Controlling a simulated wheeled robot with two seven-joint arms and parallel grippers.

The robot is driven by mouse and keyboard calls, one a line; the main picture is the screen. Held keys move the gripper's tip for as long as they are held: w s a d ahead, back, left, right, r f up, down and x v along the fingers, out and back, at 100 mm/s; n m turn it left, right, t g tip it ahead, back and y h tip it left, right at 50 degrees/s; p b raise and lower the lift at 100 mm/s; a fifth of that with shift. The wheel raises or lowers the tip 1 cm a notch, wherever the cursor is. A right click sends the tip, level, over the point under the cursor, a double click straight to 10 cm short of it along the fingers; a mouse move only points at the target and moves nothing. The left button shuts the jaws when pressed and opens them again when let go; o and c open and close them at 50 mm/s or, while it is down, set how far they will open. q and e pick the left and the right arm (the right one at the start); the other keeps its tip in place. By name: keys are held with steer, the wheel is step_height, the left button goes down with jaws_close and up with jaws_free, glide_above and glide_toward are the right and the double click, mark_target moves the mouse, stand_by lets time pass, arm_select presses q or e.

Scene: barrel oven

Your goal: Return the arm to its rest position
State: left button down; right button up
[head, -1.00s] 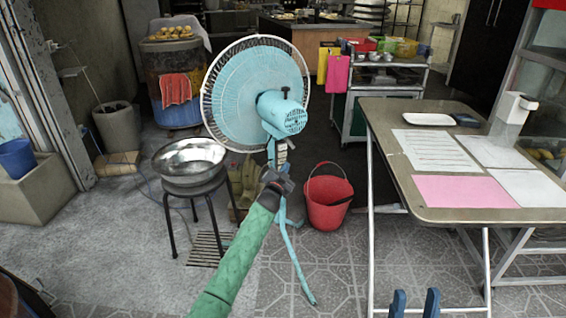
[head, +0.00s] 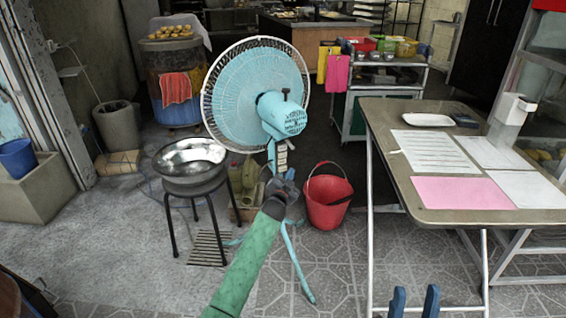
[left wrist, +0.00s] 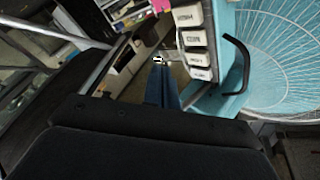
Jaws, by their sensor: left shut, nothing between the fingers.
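My left gripper (head: 284,183) is at the end of the green-sleeved arm, in front of the light blue standing fan (head: 278,113), just below its control panel. In the left wrist view, the blue fingers of the left gripper (left wrist: 162,84) are together and empty. Beside them is the fan's column with a row of white buttons (left wrist: 194,40) and a black curved handle (left wrist: 238,65). I cannot tell whether the gripper touches the fan. My right gripper (head: 414,302) shows at the bottom edge as two blue fingers, apart with nothing between them.
A red bucket (head: 328,205) stands right of the left gripper. A stool with a metal bowl (head: 190,158) is to its left. A folding table (head: 385,130) with papers fills the right. The barrel oven (head: 150,75) stands behind at left. The tiled floor in front is clear.

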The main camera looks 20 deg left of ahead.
arm_select(q)
steer(key=shift+s+d, duration=0.4)
